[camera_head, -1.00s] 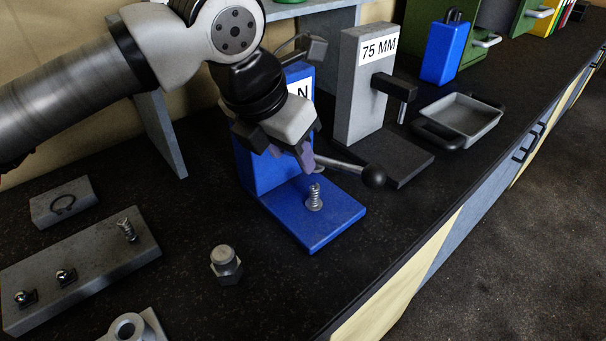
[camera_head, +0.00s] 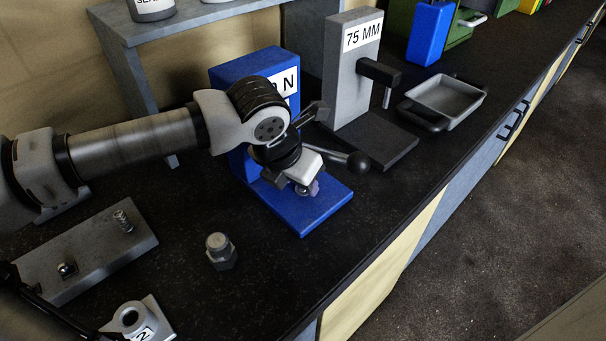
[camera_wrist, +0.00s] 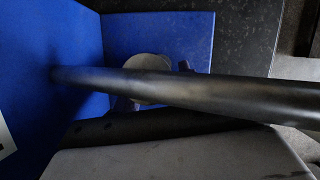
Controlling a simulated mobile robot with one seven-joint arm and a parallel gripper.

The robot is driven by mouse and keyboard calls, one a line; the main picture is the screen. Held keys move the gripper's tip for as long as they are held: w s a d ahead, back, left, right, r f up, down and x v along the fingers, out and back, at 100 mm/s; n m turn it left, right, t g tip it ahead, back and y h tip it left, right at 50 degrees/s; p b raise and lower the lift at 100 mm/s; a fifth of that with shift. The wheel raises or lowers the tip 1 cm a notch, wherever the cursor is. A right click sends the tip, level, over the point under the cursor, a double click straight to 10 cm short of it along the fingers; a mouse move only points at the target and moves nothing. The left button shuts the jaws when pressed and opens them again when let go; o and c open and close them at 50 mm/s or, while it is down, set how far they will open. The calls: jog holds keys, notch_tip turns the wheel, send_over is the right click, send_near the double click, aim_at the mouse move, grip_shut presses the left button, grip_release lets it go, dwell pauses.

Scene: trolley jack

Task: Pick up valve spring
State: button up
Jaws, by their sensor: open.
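One valve spring stood on the base of the blue press (camera_head: 318,213). In the head view that spot is now covered by my gripper (camera_head: 305,187), which is low over the base, jaws open, around or just above where the spring stands. I cannot tell whether it touches the spring. In the wrist view a pale rounded shape (camera_wrist: 146,92) shows over the blue base (camera_wrist: 190,35), mostly hidden behind the dark lever bar (camera_wrist: 200,88); it may be the spring's top. Another coil spring (camera_head: 122,221) stands upright on the grey block (camera_head: 95,250) at the left.
A grey 75 MM stand (camera_head: 350,85) and a shallow grey tray (camera_head: 447,97) are to the right. A hex-based fitting (camera_head: 221,250) stands on open bench in front.

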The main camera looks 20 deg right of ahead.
jog(key=shift+w+d+f, duration=0.1)
jog(key=shift+d+f, duration=0.05)
jog(key=shift+f, duration=0.3)
grip_shut()
jog(key=shift+r+b, duration=0.1)
jog(key=shift+b, duration=0.4)
